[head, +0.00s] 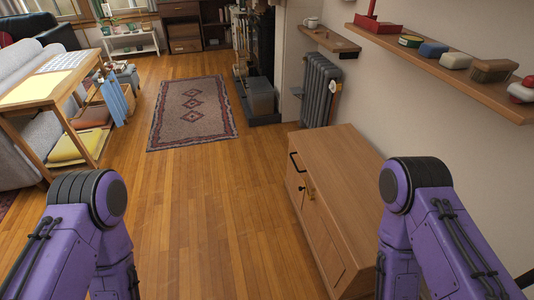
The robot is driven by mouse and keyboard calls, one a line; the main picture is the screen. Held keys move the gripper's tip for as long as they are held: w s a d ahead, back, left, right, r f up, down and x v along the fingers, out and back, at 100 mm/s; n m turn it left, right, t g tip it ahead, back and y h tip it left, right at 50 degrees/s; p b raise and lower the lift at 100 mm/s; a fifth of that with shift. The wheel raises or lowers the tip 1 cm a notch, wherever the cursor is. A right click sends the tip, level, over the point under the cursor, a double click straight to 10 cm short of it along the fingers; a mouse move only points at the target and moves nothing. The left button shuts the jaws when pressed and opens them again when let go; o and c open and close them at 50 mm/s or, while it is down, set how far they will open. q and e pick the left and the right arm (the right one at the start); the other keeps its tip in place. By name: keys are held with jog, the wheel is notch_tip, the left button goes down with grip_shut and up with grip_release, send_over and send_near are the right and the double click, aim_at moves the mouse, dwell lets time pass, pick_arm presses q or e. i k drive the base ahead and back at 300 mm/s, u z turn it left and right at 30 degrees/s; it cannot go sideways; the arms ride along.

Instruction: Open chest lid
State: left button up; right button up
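A brown wooden chest (337,190) stands at the lower right against the wall. Its flat lid is down. My two purple arms come in at the bottom left and bottom right. The right arm covers the near right part of the chest. Neither gripper shows; both are below the picture's edge or hidden by the arms.
Wooden floor lies clear between my arms, with a patterned rug (192,112) farther ahead. A grey radiator (320,90) stands beyond the chest. A wall shelf (470,76) with small items juts out above right. A wooden table (52,93) and sofa are at left.

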aim_at(343, 169)
jog(key=z, duration=0.05)
jog(key=i, duration=0.85)
jog(key=z, duration=0.75)
jog(key=i, duration=0.45)
jog(key=z, duration=0.45)
